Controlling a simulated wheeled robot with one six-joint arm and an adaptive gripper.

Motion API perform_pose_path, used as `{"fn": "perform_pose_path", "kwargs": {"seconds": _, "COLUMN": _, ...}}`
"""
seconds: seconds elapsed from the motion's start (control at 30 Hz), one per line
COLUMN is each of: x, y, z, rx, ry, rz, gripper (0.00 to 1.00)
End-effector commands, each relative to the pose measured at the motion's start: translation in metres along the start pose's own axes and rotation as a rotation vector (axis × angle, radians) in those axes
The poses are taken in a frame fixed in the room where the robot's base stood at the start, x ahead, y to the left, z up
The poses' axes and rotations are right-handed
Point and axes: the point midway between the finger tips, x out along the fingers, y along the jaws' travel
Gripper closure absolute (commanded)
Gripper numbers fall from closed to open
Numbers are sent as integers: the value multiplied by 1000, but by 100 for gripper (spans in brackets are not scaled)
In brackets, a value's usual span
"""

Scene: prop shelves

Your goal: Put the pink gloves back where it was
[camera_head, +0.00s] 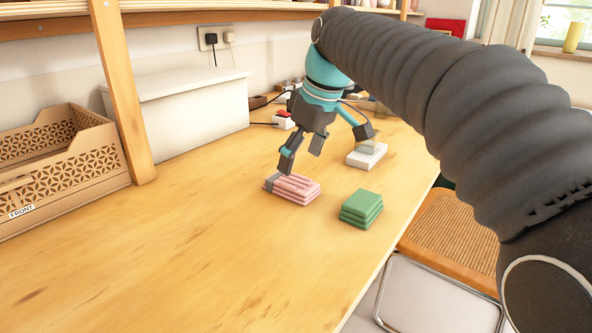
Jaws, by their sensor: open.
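The pink gloves (293,189) look like a neat folded stack with a grey band at the left end, lying flat on the wooden table (190,255). My gripper (325,160) is open and points down just above and behind the stack. One finger is at the stack's far left edge in the picture; I cannot tell whether it touches. The other finger spreads to the right, clear of the pink gloves. Nothing is seen held between the fingers.
A green folded stack (361,208) lies to the right of the pink one. A white box with something on top (367,157) is behind it. A latticed crate marked FRONT (60,165) and a wooden post (122,90) stand left. A chair (450,235) is at the right edge.

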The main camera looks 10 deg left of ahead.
Motion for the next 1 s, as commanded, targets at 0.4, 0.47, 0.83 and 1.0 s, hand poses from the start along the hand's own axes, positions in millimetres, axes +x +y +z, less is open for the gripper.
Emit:
{"fn": "perform_pose_path", "kwargs": {"seconds": 0.4, "x": -62, "y": 0, "z": 0, "rx": 0, "ry": -1, "rz": -1, "gripper": 14}}
{"fn": "perform_pose_path", "kwargs": {"seconds": 0.47, "x": -65, "y": 0, "z": 0, "rx": 0, "ry": -1, "rz": -1, "gripper": 14}}
{"fn": "perform_pose_path", "kwargs": {"seconds": 0.83, "x": -70, "y": 3, "z": 19, "rx": 58, "ry": 4, "rz": 21, "gripper": 14}}
{"fn": "perform_pose_path", "kwargs": {"seconds": 1.0, "x": -73, "y": 6, "z": 82, "rx": 246, "ry": 20, "rz": 95, "gripper": 14}}
